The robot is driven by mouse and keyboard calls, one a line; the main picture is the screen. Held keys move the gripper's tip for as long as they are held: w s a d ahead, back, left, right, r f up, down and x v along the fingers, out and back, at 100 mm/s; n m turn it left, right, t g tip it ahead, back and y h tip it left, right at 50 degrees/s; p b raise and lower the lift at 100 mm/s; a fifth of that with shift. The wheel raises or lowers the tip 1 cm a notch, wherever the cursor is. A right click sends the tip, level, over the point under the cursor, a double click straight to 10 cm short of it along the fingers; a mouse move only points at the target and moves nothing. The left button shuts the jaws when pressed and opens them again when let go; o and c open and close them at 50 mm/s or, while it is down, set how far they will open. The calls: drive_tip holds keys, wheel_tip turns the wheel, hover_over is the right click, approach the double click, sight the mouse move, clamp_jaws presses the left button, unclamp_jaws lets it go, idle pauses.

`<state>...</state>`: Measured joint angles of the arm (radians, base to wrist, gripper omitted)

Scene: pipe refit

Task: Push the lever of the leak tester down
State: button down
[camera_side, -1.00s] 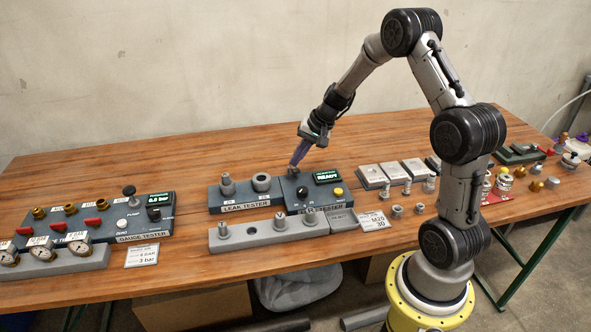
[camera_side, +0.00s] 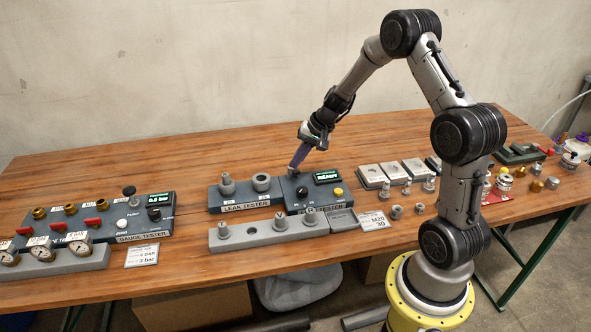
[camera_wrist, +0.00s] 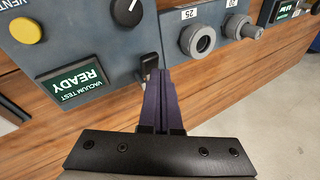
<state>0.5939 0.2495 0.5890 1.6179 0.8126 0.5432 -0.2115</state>
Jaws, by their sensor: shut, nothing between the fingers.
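The leak tester is a dark blue-grey box (camera_side: 240,205) with a LEAK TESTER label and two grey fittings on top. Beside it is a unit with a black knob, a yellow button and a green display (camera_wrist: 78,85) reading VACUUM TEST READY. A small black lever (camera_wrist: 150,62) stands at this unit's edge, beside the fittings. My gripper (camera_side: 294,167) is shut and empty, its purple fingers pointing down at the lever. In the wrist view the fingertips (camera_wrist: 157,74) are right at the lever; whether they touch it I cannot tell. In the side view they largely hide it.
A grey rack (camera_side: 270,232) with metal fittings lies in front of the tester. The gauge tester (camera_side: 100,215) stands at the left. Grey plates (camera_side: 393,172) and small fittings lie to the right. The wooden table (camera_side: 150,170) is clear behind the tester.

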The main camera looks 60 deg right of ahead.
drive_tip(key=shift+s+a+f, duration=0.2)
drive_tip(key=shift+f, duration=0.25)
drive_tip(key=shift+s+a+f, duration=0.15)
drive_tip(key=shift+s+f, duration=0.05)
drive_tip(key=shift+f, duration=0.2)
idle(1.1)
drive_tip(key=shift+w+d+r, duration=0.2)
drive_tip(key=shift+r, duration=0.3)
drive_tip(key=shift+w+d+r, duration=0.2)
drive_tip(key=shift+r, duration=0.3)
drive_tip(key=shift+w+d+r, duration=0.2)
drive_tip(key=shift+r, duration=0.3)
drive_tip(key=shift+w+d+r, duration=0.25)
drive_tip(key=shift+w+r, duration=0.05)
drive_tip(key=shift+r, duration=0.45)
drive_tip(key=shift+w+d+r, duration=0.25)
drive_tip(key=shift+d+r, duration=0.05)
drive_tip(key=shift+r, duration=0.4)
drive_tip(key=shift+w+d+r, duration=0.25)
drive_tip(key=shift+w+r, duration=0.05)
drive_tip(key=shift+r, duration=0.45)
